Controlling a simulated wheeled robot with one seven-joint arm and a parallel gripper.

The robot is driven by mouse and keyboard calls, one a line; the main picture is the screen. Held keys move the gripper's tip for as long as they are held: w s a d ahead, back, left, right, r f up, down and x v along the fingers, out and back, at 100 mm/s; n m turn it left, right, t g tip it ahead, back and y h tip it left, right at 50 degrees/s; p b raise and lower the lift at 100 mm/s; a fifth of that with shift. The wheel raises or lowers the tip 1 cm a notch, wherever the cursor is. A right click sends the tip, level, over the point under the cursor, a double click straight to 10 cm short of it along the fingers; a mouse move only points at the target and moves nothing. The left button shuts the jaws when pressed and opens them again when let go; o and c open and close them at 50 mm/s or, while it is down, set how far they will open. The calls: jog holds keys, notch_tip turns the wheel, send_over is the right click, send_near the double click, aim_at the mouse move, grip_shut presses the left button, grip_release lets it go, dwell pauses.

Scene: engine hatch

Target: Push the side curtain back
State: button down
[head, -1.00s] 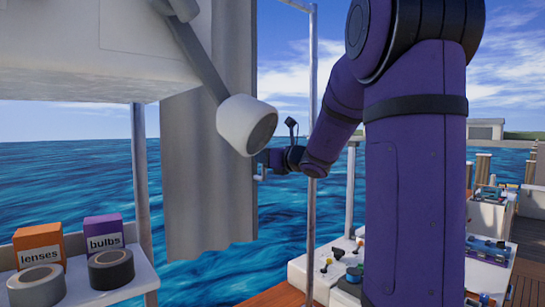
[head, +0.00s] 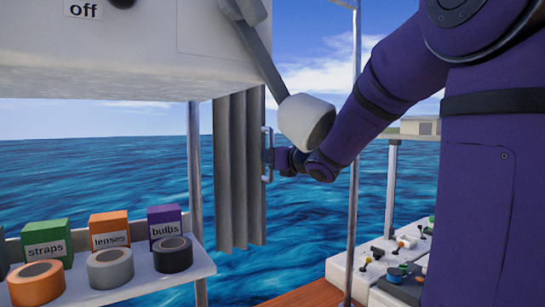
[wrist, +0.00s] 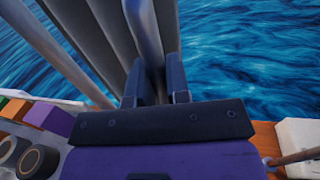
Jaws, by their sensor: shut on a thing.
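The side curtain (head: 236,175) is a grey, pleated sheet that hangs below the white housing, in folds beside a metal post. A pale metal handle (head: 267,155) stands upright on its right edge. My gripper (head: 272,157) is at this handle, reaching in from the right. In the wrist view my two dark fingers (wrist: 160,88) are closed around the handle's bar (wrist: 144,35), with the curtain (wrist: 110,40) folded to the left of it. A white round lamp-like head partly covers my arm in the head view.
A white shelf (head: 135,284) at lower left holds straps, lenses and bulbs boxes (head: 165,222) and tape rolls (head: 172,254). A metal post (head: 354,180) stands right of the curtain. A white lever console (head: 380,262) is at lower right. Open water lies behind.

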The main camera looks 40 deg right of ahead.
jog(key=c, duration=1.1)
grip_release()
jog(key=s+d, duration=0.1)
jog(key=s, duration=0.9)
jog(key=shift+s+d, duration=0.25)
jog(key=shift+s, duration=0.1)
